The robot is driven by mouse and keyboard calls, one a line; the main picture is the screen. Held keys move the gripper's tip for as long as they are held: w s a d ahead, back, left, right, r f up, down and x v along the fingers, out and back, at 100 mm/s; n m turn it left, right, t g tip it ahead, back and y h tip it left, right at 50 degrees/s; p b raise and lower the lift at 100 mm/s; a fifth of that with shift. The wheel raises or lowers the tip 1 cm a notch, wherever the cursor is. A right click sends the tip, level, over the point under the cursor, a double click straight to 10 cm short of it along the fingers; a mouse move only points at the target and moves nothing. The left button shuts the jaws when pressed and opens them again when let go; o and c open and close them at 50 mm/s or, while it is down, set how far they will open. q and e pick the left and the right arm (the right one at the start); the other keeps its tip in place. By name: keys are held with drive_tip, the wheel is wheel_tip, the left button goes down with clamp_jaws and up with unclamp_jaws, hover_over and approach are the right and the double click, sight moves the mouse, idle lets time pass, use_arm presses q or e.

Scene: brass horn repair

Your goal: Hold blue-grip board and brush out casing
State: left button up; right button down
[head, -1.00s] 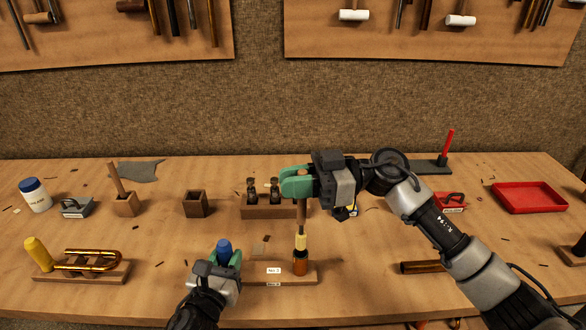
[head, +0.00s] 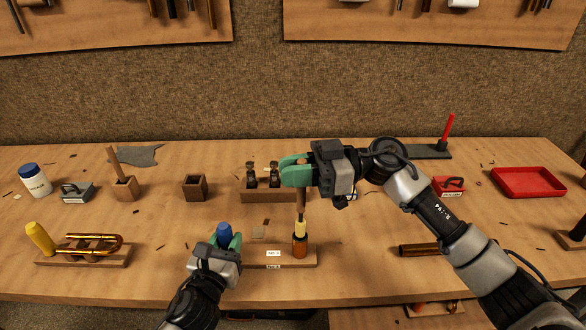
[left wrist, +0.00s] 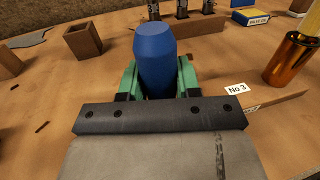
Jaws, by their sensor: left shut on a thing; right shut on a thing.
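The blue grip (head: 224,232) stands at the left end of a low wooden board (head: 308,262) with white labels, one reading "No 3". My left gripper (head: 227,242) is shut on this grip, which also shows between the green fingers in the left wrist view (left wrist: 155,55). The copper-coloured casing (head: 300,249) stands upright on the board's right part; it also shows in the left wrist view (left wrist: 292,62). My right gripper (head: 297,172) is shut on the upright brush (head: 301,200) above the casing. Its pale yellow bristles are at the casing's mouth; any part inside is hidden.
Behind are a rack with dark valves (head: 262,190) and an empty wooden block (head: 195,187). A brass tube on a stand with a yellow grip (head: 40,238) lies left. A loose copper tube (head: 420,250) and red tray (head: 528,183) are right. Small scraps litter the table.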

drive_tip(key=shift+f, duration=2.55)
drive_tip(key=shift+r, duration=0.2)
drive_tip(key=shift+r, duration=2.4)
drive_tip(key=shift+f, duration=0.25)
drive_tip(key=shift+f, duration=2.25)
drive_tip(key=shift+r, duration=0.15)
